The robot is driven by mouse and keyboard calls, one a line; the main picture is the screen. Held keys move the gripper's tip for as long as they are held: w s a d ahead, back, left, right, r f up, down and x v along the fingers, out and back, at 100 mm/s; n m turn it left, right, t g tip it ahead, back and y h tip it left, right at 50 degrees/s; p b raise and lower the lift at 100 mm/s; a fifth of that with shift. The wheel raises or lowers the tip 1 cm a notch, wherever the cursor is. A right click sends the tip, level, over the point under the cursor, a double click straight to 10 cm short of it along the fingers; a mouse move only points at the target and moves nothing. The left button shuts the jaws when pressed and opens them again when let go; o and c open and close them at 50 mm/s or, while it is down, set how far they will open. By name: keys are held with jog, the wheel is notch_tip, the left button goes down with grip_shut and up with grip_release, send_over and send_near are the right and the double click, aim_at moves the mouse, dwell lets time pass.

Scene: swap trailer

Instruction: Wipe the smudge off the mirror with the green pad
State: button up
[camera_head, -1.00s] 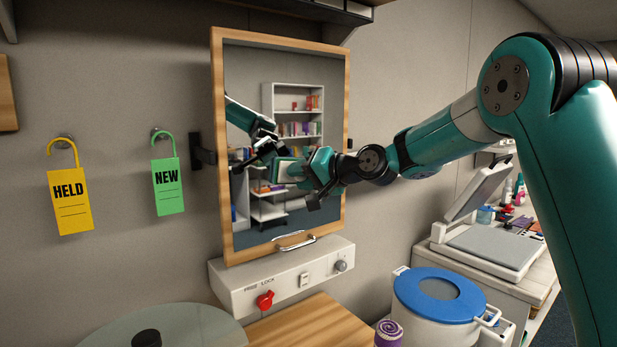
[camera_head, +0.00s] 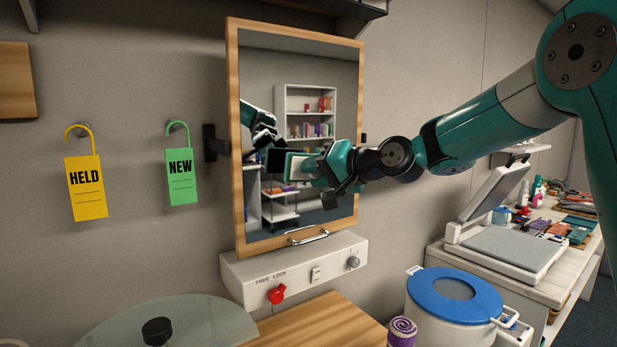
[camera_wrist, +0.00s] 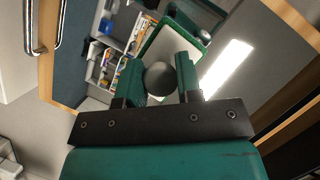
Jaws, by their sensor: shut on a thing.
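The mirror (camera_head: 330,100) hangs in a wooden frame on the wall, and its glass also fills much of the wrist view (camera_wrist: 225,85). My gripper (camera_head: 325,168) is in front of the glass. In the wrist view its fingers (camera_wrist: 160,80) are shut on a round grey knob of the green pad (camera_wrist: 203,50). The pad has a green rim and a pale face, and shows beyond the fingers; it also shows at the gripper's tip in the head view (camera_head: 298,166). I cannot tell whether it touches the glass. I cannot make out a smudge; the pad and gripper cover part of the mirror.
A metal handle (camera_head: 308,236) is at the frame's bottom, above a white panel with a red knob (camera_head: 277,294). Yellow HELD (camera_head: 86,188) and green NEW (camera_head: 181,178) tags hang at left. A blue-lidded pot (camera_head: 454,297) and rolled purple cloth (camera_head: 402,333) stand below right.

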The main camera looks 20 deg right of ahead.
jog(key=shift+s+d+b, duration=0.2)
jog(key=shift+s, duration=0.35)
jog(key=shift+s+d+b, duration=0.15)
jog(key=shift+s, duration=0.35)
jog(key=s, duration=0.1)
jog(key=s+d+b, duration=0.1)
jog(key=shift+s, duration=0.4)
